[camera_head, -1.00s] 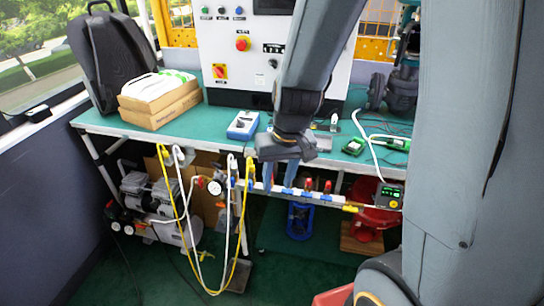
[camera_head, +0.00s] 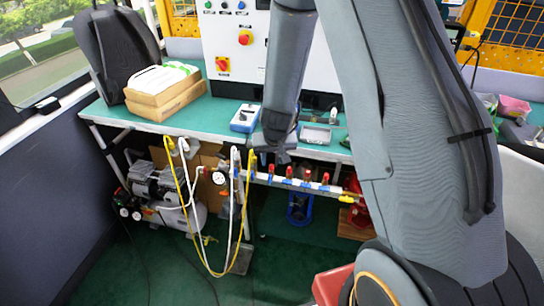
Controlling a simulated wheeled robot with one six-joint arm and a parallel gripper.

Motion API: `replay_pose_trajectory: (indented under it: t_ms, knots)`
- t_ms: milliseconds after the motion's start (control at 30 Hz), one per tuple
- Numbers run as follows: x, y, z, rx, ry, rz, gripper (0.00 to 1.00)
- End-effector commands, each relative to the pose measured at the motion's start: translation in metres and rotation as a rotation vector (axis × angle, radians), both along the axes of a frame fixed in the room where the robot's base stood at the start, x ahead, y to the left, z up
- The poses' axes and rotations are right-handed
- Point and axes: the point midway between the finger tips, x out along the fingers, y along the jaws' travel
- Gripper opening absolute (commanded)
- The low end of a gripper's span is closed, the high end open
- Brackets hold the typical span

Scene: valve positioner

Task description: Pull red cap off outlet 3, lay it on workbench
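A pale manifold bar (camera_head: 315,186) with blue fittings runs along below the front edge of the green workbench (camera_head: 190,120). Several red caps stand on it; one red cap (camera_head: 307,174) is near the middle of the row. I cannot read outlet numbers, so I cannot tell which is outlet 3. My gripper (camera_head: 272,158) hangs at the bench's front edge, above the left part of the row. Its fingers are small and dark here, and I see no cap between them. Whether they are apart is unclear.
Yellow and white hoses (camera_head: 190,215) hang left of the manifold, near a pressure gauge (camera_head: 219,178). A blue meter (camera_head: 244,118) and a grey tray (camera_head: 316,134) lie on the bench. A compressor (camera_head: 165,190) stands below.

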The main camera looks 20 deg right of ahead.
Motion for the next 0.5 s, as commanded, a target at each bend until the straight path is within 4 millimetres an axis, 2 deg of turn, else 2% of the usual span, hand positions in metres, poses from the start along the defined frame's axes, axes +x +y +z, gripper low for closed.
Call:
replay_pose_trajectory:
  t_ms: [33, 200, 500]
  knots:
    - [0.002, -0.001, -0.009, 0.001, 0.002, -0.001, 0.36]
    - [0.009, -0.002, -0.023, 0.0, 0.001, 0.0, 0.36]
    - [0.012, -0.002, -0.029, 0.0, 0.0, -0.001, 0.36]
